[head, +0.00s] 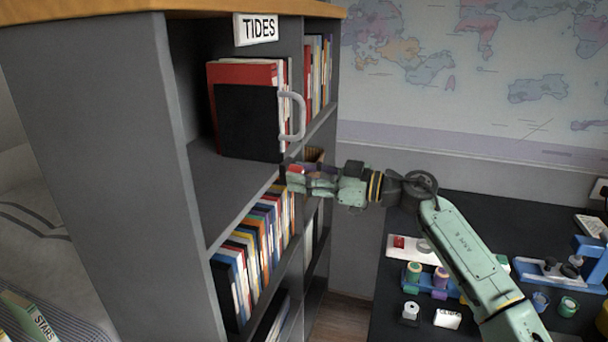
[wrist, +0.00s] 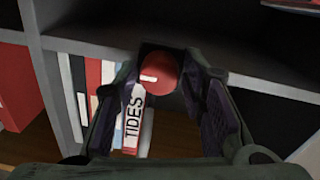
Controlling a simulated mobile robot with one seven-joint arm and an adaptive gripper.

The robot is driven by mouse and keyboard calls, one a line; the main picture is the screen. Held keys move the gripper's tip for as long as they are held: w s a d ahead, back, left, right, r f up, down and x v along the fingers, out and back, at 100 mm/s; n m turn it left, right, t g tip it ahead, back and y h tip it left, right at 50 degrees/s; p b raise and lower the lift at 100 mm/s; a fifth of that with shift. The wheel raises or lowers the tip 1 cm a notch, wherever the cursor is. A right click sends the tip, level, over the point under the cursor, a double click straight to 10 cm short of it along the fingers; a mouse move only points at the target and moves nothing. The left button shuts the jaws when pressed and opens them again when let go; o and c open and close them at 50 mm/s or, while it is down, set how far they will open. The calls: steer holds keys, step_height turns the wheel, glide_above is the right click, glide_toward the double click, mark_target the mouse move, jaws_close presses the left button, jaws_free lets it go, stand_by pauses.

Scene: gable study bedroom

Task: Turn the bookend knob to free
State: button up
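The red round knob (wrist: 160,73) sits on a dark mount at the shelf edge in the wrist view. In the head view only a small red part of it (head: 296,169) shows beside my gripper. My gripper (head: 291,180) reaches in from the right at the shelf edge. In the wrist view my gripper (wrist: 160,80) is open, with one finger on each side of the knob and narrow gaps showing. I cannot tell whether the fingers overlap the knob in depth. A black bookend (head: 247,122) with a grey handle (head: 298,115) stands against red books on the shelf above.
A "TIDES" sign (head: 258,29) hangs at the top of the grey bookcase (head: 105,120). Books (head: 262,235) fill the lower shelf. A white "TIDES" label (wrist: 133,118) shows on a book below the knob. A dark desk (head: 385,300) with small items stands at the right.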

steer(key=c, duration=0.8)
steer(key=shift+f+n+b, duration=0.1)
steer(key=shift+n+b, duration=0.2)
steer(key=shift+b, duration=0.05)
steer(key=n+b, duration=1.2)
steer(key=n, duration=0.5)
steer(key=shift+n+g, duration=0.3)
steer(key=shift+w, duration=0.1)
steer(key=o, duration=1.2)
steer(key=shift+c, duration=0.2)
